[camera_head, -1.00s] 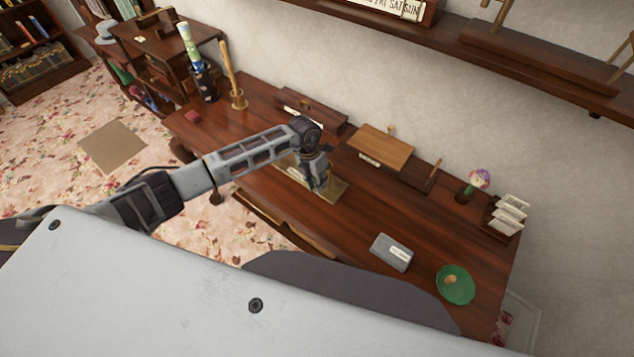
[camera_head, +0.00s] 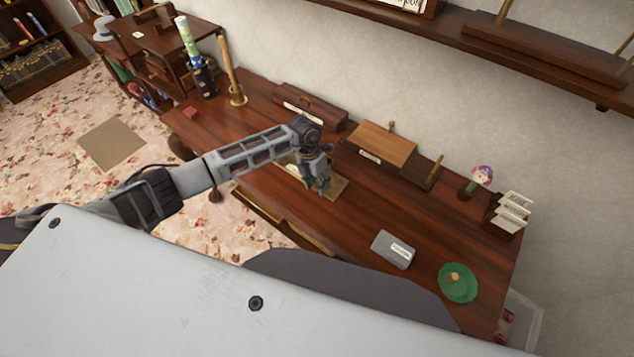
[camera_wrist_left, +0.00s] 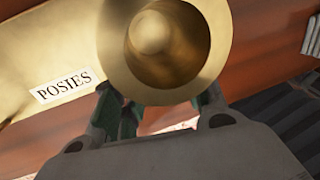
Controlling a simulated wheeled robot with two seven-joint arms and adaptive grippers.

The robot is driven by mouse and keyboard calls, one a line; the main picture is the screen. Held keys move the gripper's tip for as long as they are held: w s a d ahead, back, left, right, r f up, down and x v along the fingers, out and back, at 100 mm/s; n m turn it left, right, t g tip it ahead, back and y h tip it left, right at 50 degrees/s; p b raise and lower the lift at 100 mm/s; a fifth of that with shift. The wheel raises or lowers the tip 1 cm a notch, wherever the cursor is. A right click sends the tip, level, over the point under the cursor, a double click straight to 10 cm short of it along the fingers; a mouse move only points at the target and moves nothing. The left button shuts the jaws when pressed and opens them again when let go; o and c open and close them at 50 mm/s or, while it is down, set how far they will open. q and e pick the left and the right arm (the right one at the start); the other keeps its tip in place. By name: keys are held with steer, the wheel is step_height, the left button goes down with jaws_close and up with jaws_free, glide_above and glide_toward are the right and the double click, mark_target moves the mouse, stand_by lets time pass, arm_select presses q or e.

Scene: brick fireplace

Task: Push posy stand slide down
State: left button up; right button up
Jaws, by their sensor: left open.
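The posy stand is a brass plate lying on the wooden desk; its bare end (camera_head: 340,188) shows beside my left gripper in the head view. In the left wrist view the brass plate (camera_wrist_left: 40,40) carries a white "POSIES" label (camera_wrist_left: 62,86). A round flared brass piece (camera_wrist_left: 168,45) with a domed middle stands over the plate. My left gripper (camera_head: 322,188) is over the stand, fingers pointing down. In the left wrist view its open fingers (camera_wrist_left: 158,110) lie apart at the lower edge of the round piece, partly hidden behind it. I cannot tell whether they touch it. My right gripper is not in view.
A wooden box (camera_head: 382,143) and a long dark case (camera_head: 310,107) stand behind, along the wall. A grey labelled box (camera_head: 392,249) and a green dish (camera_head: 457,284) lie to the right. Bare desk separates them from the stand. A shelf (camera_head: 520,55) overhangs at upper right.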

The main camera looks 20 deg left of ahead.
arm_select(q)
steer(key=shift+r, duration=0.2)
step_height(320, 180, up, 11)
steer(key=a, duration=0.2)
steer(key=shift+w+r, duration=0.2)
steer(key=shift+w, duration=0.2)
stand_by(0.6)
